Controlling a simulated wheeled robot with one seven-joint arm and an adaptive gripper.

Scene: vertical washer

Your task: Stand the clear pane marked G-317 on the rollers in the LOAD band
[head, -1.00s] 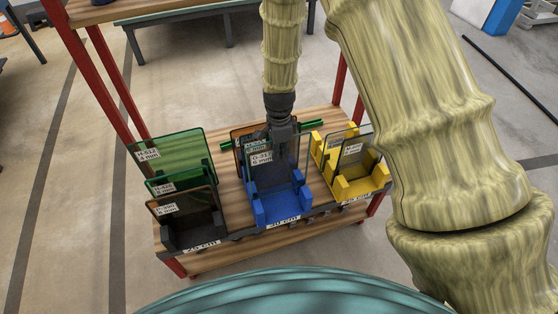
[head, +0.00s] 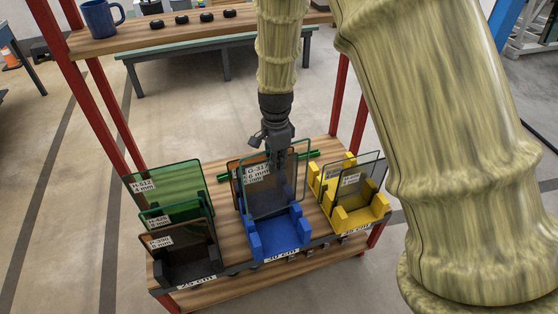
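The clear pane marked G-317 (head: 262,198) stands nearly upright above the blue rack (head: 284,237), its label facing me near its upper left. Its lower part overlaps the rack in the picture, and I cannot tell whether its bottom edge is free of the slot. My gripper (head: 281,152) points down at the pane's top edge and appears shut on it; the fingertips are partly hidden. The rollers and the LOAD band are not in view.
A black rack (head: 190,268) at left holds green and brown tinted panes (head: 168,185). A yellow rack (head: 358,212) at right holds clear panes. A brown pane and green bar stand close behind G-317. Red posts (head: 88,90) carry an upper shelf with a blue mug (head: 101,19).

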